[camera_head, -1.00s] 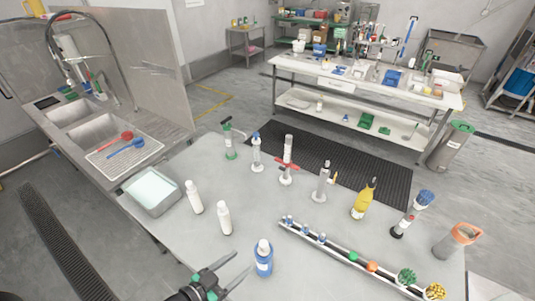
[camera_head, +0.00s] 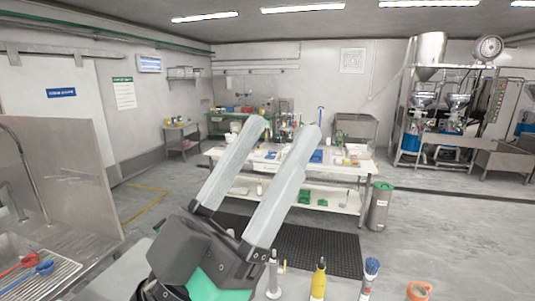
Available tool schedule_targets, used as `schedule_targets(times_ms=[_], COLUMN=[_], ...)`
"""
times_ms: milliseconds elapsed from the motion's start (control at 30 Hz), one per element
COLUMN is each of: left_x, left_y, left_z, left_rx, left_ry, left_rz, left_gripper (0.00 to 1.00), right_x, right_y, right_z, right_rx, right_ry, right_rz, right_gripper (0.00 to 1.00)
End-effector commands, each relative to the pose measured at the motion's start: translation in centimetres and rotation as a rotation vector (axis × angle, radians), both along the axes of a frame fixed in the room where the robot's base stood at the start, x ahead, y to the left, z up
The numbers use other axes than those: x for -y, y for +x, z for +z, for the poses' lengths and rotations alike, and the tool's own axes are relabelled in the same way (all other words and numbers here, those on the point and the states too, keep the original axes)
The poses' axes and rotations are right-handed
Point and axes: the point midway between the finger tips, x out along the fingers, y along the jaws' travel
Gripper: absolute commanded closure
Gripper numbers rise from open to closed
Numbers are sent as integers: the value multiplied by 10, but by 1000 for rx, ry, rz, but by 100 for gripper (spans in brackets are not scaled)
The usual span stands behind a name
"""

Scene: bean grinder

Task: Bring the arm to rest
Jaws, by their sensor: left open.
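My left gripper (camera_head: 280,130) is large and close to the camera in the middle of the head view. Its two long pale grey fingers are apart, point upward, and have nothing between them. Its dark body with a green part is at the bottom of the view, above the near table (camera_head: 343,288). It hides part of that table and of the far bench. My right gripper is not in view.
Along the bottom edge stand a yellow bottle (camera_head: 319,280), a blue-topped brush (camera_head: 371,268) and an orange-rimmed container (camera_head: 419,290). A sink with a rack (camera_head: 50,280) is at left. A white bench (camera_head: 345,173) and a bin (camera_head: 380,207) stand beyond.

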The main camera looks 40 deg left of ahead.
Motion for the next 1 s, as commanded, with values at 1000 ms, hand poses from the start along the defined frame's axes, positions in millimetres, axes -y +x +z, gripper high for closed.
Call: schedule_targets(times_ms=[1000], left_x=[0], left_y=[0], left_z=[169], left_rx=[1], left_ry=[0], left_rz=[1], left_gripper=[35], right_x=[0], right_y=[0], right_z=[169], right_rx=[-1], right_ry=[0], right_rz=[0], right_gripper=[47])
